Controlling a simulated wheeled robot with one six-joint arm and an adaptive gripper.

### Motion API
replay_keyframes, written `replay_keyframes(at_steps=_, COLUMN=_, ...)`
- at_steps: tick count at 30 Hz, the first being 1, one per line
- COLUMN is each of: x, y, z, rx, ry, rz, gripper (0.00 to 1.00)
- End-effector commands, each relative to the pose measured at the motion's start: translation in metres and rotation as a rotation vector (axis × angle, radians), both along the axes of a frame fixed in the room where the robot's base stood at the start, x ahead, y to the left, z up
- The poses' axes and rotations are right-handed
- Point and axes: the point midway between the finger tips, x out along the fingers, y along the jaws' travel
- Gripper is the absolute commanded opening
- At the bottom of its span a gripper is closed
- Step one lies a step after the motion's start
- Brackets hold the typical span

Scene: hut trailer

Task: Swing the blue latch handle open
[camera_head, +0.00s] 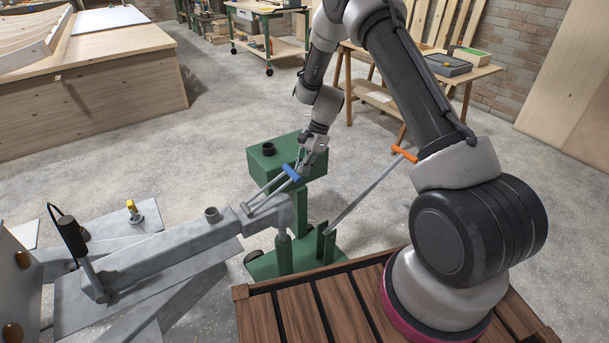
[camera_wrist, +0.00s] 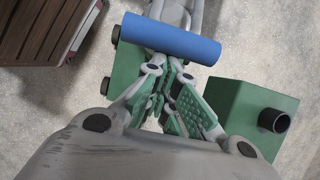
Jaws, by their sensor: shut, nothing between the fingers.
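The blue latch handle (camera_head: 291,173) is a short blue grip at the end of a grey metal latch on the trailer coupling (camera_head: 232,216). In the wrist view the blue grip (camera_wrist: 172,38) lies across the top, just beyond my fingertips. My gripper (camera_head: 307,165) is at the right end of the blue grip, above the green stand. In the wrist view my gripper (camera_wrist: 178,90) is shut, with its green-padded fingers close together and nothing held. I cannot tell whether the fingers touch the grip.
A green stand (camera_head: 262,165) with a black round socket is behind the handle. A grey lever with an orange grip (camera_head: 404,154) leans to the right. The slatted wooden deck (camera_head: 297,311) is in front. Concrete floor (camera_head: 213,125) lies open behind.

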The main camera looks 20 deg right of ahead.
Motion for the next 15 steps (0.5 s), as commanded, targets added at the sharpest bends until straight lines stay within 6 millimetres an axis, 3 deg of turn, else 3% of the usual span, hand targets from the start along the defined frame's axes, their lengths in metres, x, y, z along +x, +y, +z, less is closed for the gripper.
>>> replay_keyframes(at_steps=6, x=-0.008, y=0.022, z=0.043, rx=-0.184, ry=-0.064, rz=0.010, gripper=0.00)
replay_keyframes(at_steps=15, x=-0.020, y=0.059, z=0.091, rx=-0.451, ry=-0.152, rz=0.014, gripper=0.00)
